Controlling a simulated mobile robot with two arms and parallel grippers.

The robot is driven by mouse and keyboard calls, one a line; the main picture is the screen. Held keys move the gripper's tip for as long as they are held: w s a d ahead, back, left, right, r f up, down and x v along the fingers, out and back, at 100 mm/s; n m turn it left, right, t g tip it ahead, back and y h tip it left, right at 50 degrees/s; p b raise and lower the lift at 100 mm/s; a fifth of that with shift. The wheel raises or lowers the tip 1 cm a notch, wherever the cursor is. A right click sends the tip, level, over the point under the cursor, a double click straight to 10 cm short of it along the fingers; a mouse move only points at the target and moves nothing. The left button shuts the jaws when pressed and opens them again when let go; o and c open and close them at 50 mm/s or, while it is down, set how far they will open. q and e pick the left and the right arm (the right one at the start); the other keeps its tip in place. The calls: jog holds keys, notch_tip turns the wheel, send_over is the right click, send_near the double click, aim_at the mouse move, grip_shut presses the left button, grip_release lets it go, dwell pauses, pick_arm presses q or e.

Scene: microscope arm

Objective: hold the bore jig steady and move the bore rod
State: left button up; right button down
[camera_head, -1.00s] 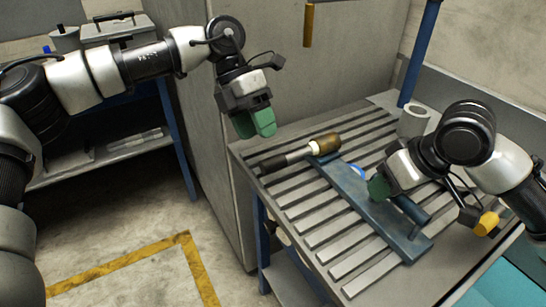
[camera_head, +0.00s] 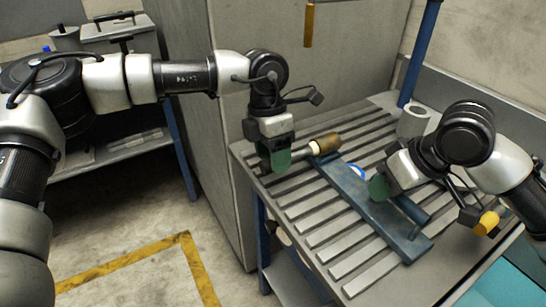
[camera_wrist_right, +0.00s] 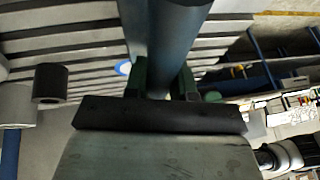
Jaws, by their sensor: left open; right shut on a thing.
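The bore jig (camera_head: 365,210) is a long blue-grey piece lying across the slatted table top, with a raised end near the rod. My right gripper (camera_head: 380,187) is shut on the jig; the right wrist view shows its green fingers on both sides of the blue-grey bar (camera_wrist_right: 170,50). The bore rod (camera_head: 326,144) has a brown-gold thick end and a thin shaft pointing left, at the table's back left by the jig's raised end. My left gripper (camera_head: 279,158) is open, over the rod's shaft and hiding part of it. Contact cannot be told.
The slatted table (camera_head: 345,262) has bare slats in front of the jig. A grey hollow cylinder (camera_head: 413,121) stands at the back right. A blue-and-white round thing (camera_head: 357,172) shows behind the jig. A yellow cylinder (camera_head: 487,223) is near the right edge. A grey cabinet stands behind.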

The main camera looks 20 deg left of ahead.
pick_arm(q)
jog(key=shift+s+d+f, duration=0.1)
jog(key=shift+f, duration=0.4)
grip_shut()
jog(key=w+d, duration=0.5)
jog(key=shift+a, duration=0.1)
grip_release()
jog(key=shift+s, duration=0.1)
jog(key=shift+r, duration=0.15)
